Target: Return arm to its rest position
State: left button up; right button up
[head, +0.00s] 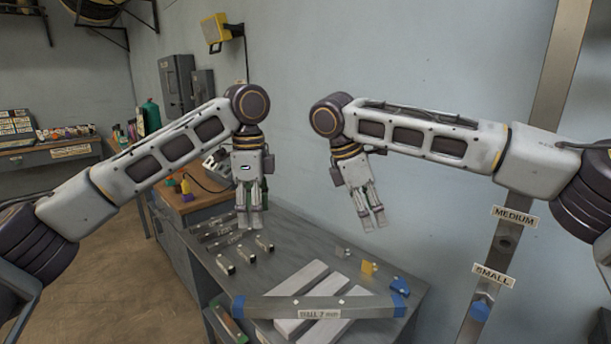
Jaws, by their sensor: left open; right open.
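My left gripper (249,219) comes in from the left and hangs fingers down over the workbench (395,328), above its back left part. It is open and holds nothing. My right gripper (375,222) comes in from the right and points down, slightly tilted, in front of the grey wall. It is open and empty, apart from the things on the bench. Both arms are raised and bent at the wrist, with a gap between the two grippers.
The bench carries pale bars (297,280), a labelled bar with blue ends (318,308), small black-and-silver blocks (225,265), a yellow piece (369,268) and a blue piece (400,286). A metal post (510,235) with size labels stands right. Floor (110,270) is open left.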

notch_tip(320, 180, up, 17)
jog(key=p, duration=1.6)
jog(key=shift+f, duration=0.15)
jog(key=shift+r+p, duration=0.45)
